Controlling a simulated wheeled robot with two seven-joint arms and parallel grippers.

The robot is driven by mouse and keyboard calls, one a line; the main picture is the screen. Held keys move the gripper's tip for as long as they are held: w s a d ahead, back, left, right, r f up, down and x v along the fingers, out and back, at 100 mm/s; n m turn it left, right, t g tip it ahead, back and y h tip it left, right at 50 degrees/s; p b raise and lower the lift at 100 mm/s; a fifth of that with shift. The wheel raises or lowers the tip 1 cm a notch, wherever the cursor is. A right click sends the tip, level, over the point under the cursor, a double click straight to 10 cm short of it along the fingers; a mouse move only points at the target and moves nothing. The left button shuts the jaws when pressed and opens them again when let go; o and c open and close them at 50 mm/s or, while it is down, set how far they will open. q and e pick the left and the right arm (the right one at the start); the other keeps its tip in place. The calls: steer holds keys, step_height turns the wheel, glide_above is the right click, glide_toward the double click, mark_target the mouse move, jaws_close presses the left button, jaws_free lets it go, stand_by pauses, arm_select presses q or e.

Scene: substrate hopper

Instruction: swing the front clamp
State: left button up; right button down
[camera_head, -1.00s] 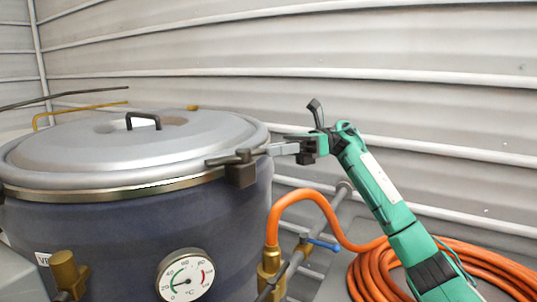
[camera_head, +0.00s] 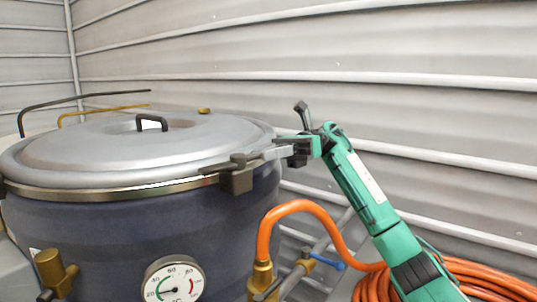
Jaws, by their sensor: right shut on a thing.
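The front clamp (camera_head: 236,181) is a dark bracket with a short lever, fixed on the rim of a large blue hopper vessel (camera_head: 130,228) in the head view. The grey domed lid (camera_head: 95,150) lies on the vessel and has a black handle on top. My right gripper (camera_head: 268,153) reaches in from the right at rim height. Its grey fingers are shut on the clamp's lever end, close above the bracket. The exact grip point is small and partly hidden by the fingers. My left gripper is out of view.
A dial gauge (camera_head: 173,281) and a brass valve (camera_head: 54,270) sit on the vessel's front. An orange hose (camera_head: 288,209) rises from a brass fitting beside a blue-handled valve (camera_head: 327,262). Coiled hose (camera_head: 480,276) lies lower right. A corrugated wall (camera_head: 400,90) stands behind.

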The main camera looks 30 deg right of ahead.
steer(key=c, duration=1.5)
jaws_free()
steer(key=shift+o, duration=0.2)
